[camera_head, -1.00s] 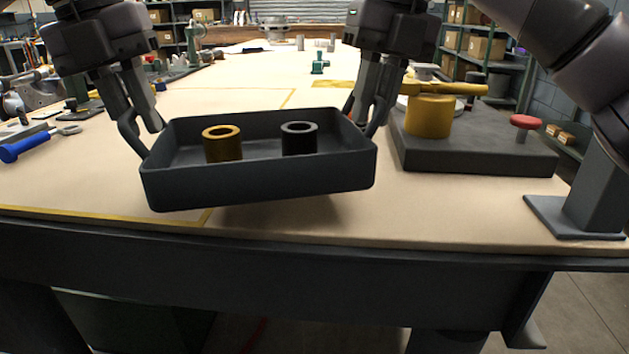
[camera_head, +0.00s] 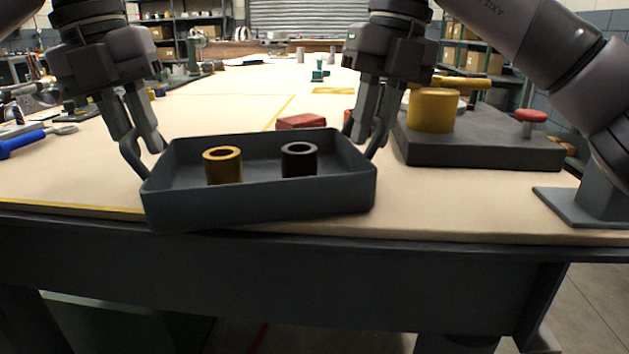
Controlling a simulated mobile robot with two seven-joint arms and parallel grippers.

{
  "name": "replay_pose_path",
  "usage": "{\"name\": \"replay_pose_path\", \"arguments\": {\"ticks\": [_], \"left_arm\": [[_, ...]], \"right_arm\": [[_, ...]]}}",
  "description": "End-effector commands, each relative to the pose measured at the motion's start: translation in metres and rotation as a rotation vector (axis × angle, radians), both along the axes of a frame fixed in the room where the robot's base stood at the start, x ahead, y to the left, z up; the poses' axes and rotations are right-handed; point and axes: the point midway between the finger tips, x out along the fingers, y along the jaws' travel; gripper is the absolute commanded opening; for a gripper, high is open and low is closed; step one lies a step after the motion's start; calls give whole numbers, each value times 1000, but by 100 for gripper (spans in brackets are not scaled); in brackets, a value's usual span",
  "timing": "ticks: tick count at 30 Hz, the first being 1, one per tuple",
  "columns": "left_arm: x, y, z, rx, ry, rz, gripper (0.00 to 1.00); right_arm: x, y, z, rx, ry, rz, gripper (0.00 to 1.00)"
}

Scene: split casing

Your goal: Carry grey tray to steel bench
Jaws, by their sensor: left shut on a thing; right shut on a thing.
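The grey tray (camera_head: 262,207) is at the near edge of the wooden-topped table, in the middle left of the head view. It carries a brass-coloured ring or bushing (camera_head: 222,166) and a black one (camera_head: 299,161), both upright. My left gripper (camera_head: 140,150) is shut on the handle at the tray's left end. My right gripper (camera_head: 366,143) is shut on the handle at its right end. The tray tilts slightly, its left side a little lower in view. I cannot tell whether its underside touches the table. I cannot make out which surface is the steel bench.
A dark block with a yellow cylinder and clamp (camera_head: 433,111) and a red knob (camera_head: 531,116) stands right of the tray. A red object (camera_head: 302,121) lies just behind the tray. Blue-handled tools (camera_head: 22,141) lie at left. The table centre (camera_head: 230,105) is mostly clear.

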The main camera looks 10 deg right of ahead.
Motion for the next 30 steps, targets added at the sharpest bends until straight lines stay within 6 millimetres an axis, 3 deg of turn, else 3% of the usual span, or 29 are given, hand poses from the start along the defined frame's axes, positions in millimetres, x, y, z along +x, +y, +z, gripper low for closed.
{"name": "replay_pose_path", "arguments": {"ticks": [2, 3, 5, 17, 30], "left_arm": [[0, 1, -5, 0, -2, 1, 0], [0, 1, -4, 1, 0, 2, 27], [0, 1, -3, 1, 0, 2, 42], [0, 1, 1, 1, -1, 1, 42], [0, 10, 50, 2, -2, 5, 42]], "right_arm": [[0, -1, -5, 0, -2, -2, 0], [0, -1, -4, -1, 0, -2, 27], [0, -1, -3, -1, 0, -2, 42], [0, 0, -3, 0, 0, 0, 42], [0, 0, -3, 0, 0, 0, 42]]}}
